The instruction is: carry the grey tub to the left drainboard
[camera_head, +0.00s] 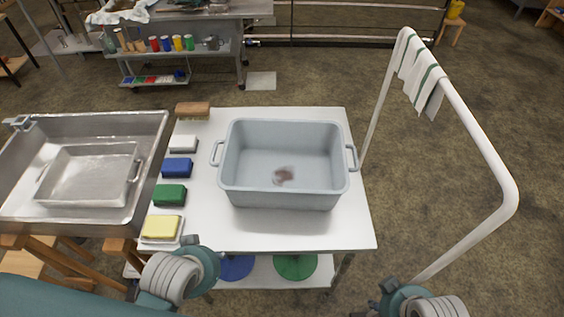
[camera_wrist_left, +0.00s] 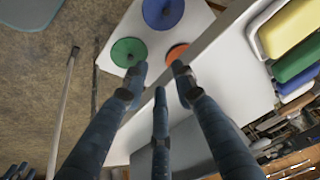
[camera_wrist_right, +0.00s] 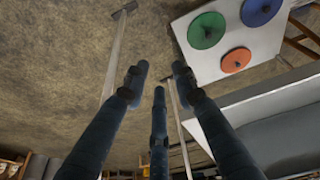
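The grey tub (camera_head: 285,198) stands upright on a white-topped table (camera_head: 335,228), with a loop handle at its left and right ends. A small brownish thing (camera_head: 284,175) lies on its floor. My left gripper (camera_wrist_left: 158,78) is open and empty, low near the table's front left corner, apart from the tub. My right gripper (camera_wrist_right: 158,80) is open and empty, low in front and to the right of the table, also apart from the tub. I cannot tell for certain which surface is the left drainboard.
A steel basin (camera_head: 148,140) holding a metal pan (camera_head: 90,172) adjoins the table's left. A brush (camera_head: 193,109) and coloured blocks, including a green one (camera_head: 169,194), line the table's left edge. A white rail (camera_head: 478,135) with a striped towel (camera_head: 419,75) stands right.

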